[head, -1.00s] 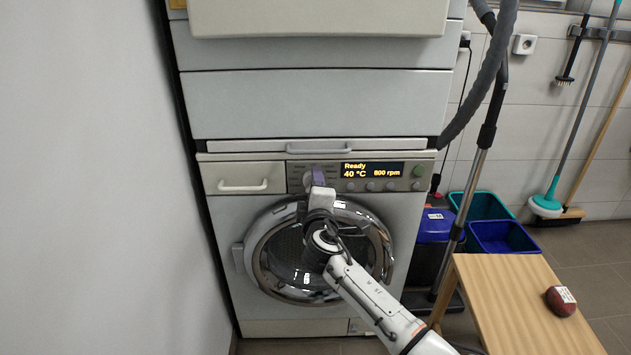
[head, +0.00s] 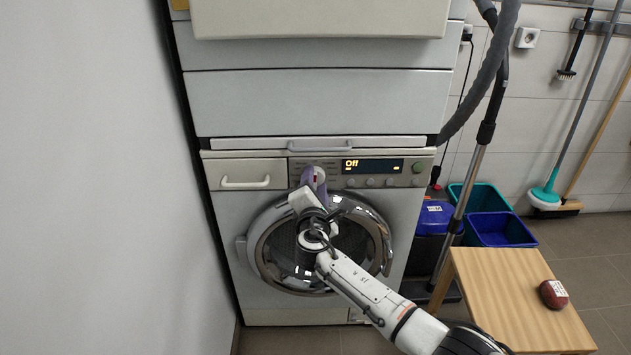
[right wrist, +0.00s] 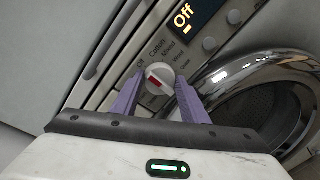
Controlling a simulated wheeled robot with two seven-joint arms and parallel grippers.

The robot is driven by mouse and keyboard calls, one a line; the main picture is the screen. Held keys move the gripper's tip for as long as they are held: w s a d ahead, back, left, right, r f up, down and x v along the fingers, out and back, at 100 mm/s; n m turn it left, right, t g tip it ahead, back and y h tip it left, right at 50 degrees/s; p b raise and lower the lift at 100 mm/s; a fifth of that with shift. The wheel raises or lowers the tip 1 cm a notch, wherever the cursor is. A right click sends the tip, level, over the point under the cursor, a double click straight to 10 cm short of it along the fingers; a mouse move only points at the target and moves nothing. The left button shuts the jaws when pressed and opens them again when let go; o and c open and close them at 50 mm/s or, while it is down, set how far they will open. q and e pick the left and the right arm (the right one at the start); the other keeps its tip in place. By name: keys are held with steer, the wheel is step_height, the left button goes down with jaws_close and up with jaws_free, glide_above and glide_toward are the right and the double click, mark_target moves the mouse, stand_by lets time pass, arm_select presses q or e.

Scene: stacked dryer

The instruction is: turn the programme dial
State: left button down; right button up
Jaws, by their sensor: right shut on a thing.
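The programme dial (right wrist: 161,75) is a round grey-white knob with a red mark, on the washing machine's panel. Printed words ring it, among them Off, Cotton and Mixed. In the right wrist view the purple fingers of my right gripper (right wrist: 158,80) are on both sides of the dial, shut on it. In the head view my right gripper (head: 314,177) reaches the panel and hides the dial. The display (head: 372,166) reads "Off"; it also shows in the right wrist view (right wrist: 188,16). My left gripper is not in view.
Below the panel is the round chrome door (head: 258,250). A detergent drawer (head: 245,174) is left of the dial. A wooden stool (head: 500,295) with a dark red object (head: 553,294) stands at the right. Blue bins (head: 500,229) and a vacuum hose are behind it.

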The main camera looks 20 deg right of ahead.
stand_by(0.3)
steer(key=o, duration=1)
steer(key=shift+o, duration=0.3)
